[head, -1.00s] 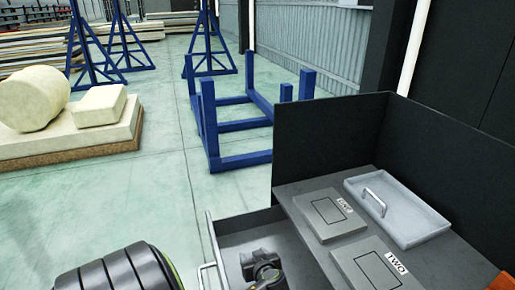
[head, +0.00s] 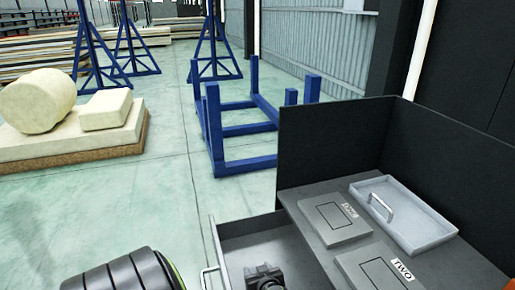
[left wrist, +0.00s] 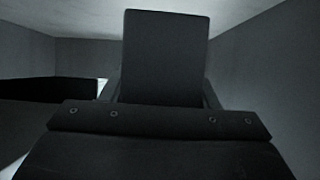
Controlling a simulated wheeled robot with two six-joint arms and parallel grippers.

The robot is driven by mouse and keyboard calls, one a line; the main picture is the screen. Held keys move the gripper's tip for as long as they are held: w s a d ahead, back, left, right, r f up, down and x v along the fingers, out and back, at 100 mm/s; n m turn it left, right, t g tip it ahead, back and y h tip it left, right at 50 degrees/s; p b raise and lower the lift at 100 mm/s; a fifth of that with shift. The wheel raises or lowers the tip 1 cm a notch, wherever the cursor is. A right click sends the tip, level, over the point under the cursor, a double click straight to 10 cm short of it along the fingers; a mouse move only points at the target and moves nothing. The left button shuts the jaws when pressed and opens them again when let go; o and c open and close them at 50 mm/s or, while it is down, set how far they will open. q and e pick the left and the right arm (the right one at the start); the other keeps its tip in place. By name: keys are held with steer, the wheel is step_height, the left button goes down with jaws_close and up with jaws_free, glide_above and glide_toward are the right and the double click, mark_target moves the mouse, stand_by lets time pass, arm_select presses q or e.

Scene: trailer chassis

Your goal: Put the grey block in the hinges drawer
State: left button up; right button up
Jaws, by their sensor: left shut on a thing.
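My left gripper (head: 265,277) reaches down into an open grey drawer (head: 262,238) at the bottom of the head view. No label on this drawer is readable, so I cannot tell from the picture that it is the hinges drawer. In the left wrist view a dark, flat-faced block (left wrist: 166,58) stands up between the fingers, and the gripper is shut on it. It looks almost black in the shade. Grey drawer walls surround it. I cannot tell whether the block touches the drawer floor. My right gripper is not in view.
The drawer's handle (head: 208,278) is at its left front. On the cabinet top lie two grey plates, one marked TWO (head: 378,272) and one farther back (head: 334,222), and a shallow tray with a handle (head: 420,228). A dark panel (head: 335,150) stands behind the drawer.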

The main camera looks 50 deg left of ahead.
arm_select(q)
steer(key=shift+f, duration=0.3)
steer(key=shift+r, duration=0.1)
steer(key=o, duration=1.1)
steer(key=shift+c, duration=0.2)
